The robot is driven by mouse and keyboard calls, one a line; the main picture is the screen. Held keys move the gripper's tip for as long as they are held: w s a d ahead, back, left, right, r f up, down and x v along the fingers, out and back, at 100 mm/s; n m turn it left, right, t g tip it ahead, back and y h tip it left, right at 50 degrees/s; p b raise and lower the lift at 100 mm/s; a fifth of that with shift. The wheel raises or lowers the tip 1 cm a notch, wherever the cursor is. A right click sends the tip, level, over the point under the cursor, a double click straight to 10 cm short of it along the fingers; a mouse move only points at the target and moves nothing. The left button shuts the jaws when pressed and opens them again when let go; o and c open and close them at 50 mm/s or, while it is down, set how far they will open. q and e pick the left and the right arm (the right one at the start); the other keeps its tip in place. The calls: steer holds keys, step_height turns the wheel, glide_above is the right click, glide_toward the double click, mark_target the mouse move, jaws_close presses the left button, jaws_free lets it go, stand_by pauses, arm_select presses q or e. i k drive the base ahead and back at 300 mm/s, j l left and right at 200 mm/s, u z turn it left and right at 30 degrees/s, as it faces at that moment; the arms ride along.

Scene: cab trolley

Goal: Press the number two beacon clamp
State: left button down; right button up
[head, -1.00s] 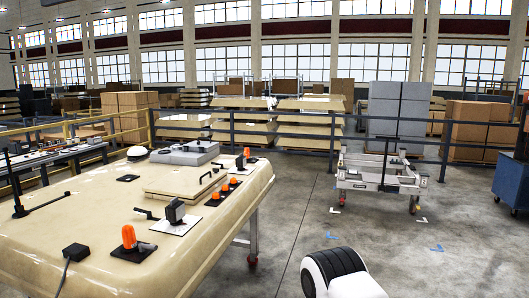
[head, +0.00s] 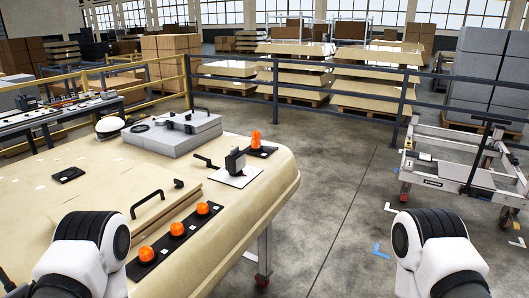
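Several orange beacons stand on the beige trolley top (head: 275,175). Three sit in a row on a black strip near the front: a near one (head: 146,254), a middle one (head: 177,229) and a far one (head: 203,208). Another beacon (head: 256,139) stands on a black plate at the far right corner. A black clamp-like device (head: 235,162) sits on a white plate near it. I cannot read any number on the beacons or clamps. My white and black arm links show at lower left and lower right, but neither gripper's fingers are in view.
A grey case (head: 175,135) and a white helmet (head: 109,127) lie at the back of the trolley top. A black handle (head: 148,203) stands up from a raised beige panel. A wheeled frame cart (head: 460,180) stands at right.

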mark_target(266, 147)
steer(key=i+l+u, duration=0.2)
steer(key=u, duration=0.15)
steer(key=i+l+u, duration=0.3)
steer(key=l, duration=0.25)
steer(key=i+l+u, duration=0.2)
steer(key=l, duration=0.15)
steer(key=i+l+u, duration=0.15)
steer(key=l, duration=0.15)
steer(key=i+l+u, duration=0.15)
steer(key=l, duration=0.2)
steer(key=i+l+u, duration=0.15)
steer(key=l, duration=0.2)
steer(key=i+l, duration=0.1)
steer(key=l, duration=0.45)
steer(key=i+l, duration=0.1)
steer(key=l, duration=0.45)
